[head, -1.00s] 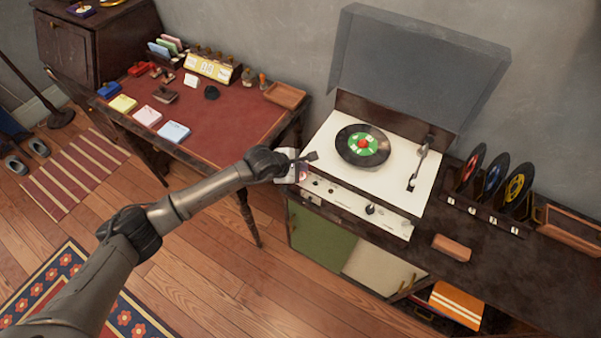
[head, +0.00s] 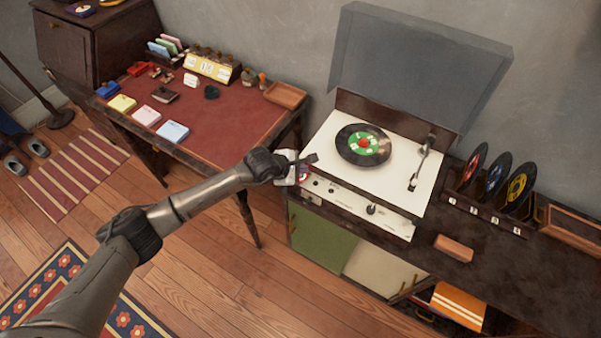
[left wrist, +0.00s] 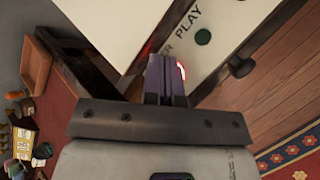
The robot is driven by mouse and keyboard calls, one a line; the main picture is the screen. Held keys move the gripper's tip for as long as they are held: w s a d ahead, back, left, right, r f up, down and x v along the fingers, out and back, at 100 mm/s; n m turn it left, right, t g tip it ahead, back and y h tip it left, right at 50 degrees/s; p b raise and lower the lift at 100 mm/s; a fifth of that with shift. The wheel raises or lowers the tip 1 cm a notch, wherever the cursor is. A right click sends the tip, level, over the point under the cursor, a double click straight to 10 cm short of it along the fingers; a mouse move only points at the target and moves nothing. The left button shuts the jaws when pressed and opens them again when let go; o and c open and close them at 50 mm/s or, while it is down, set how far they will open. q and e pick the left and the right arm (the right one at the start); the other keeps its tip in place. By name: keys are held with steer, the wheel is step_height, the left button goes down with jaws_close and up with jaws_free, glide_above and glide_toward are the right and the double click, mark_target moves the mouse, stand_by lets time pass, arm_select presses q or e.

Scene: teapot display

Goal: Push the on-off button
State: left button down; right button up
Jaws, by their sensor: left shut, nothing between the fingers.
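The record player (head: 425,188) has a cream top and a front control panel (head: 370,211). My left gripper (head: 304,164) is at the left end of that panel, its fingers shut and empty. In the left wrist view, the shut fingers (left wrist: 166,75) reach the panel (left wrist: 222,45). A red-lit spot (left wrist: 181,71) shows right beside the fingers, near partly hidden lettering ending in "ER". The fingers hide most of the on-off button area, so contact cannot be told. My right gripper is not in view.
A record (head: 363,145) lies on the player under a raised clear lid (head: 420,60). A desk (head: 225,125) with a red top stands to the left. A brown block (head: 453,248) and a record rack (head: 488,220) are on the right. Open floor lies in front.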

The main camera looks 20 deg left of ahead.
arm_select(q)
steer(key=shift+f, duration=0.25)
steer(key=shift+r, duration=0.2)
steer(key=shift+r+p, duration=0.45)
steer(key=shift+r, duration=0.2)
step_height(320, 180, up, 6)
steer(key=p, duration=0.4)
stand_by(0.5)
stand_by(0.4)
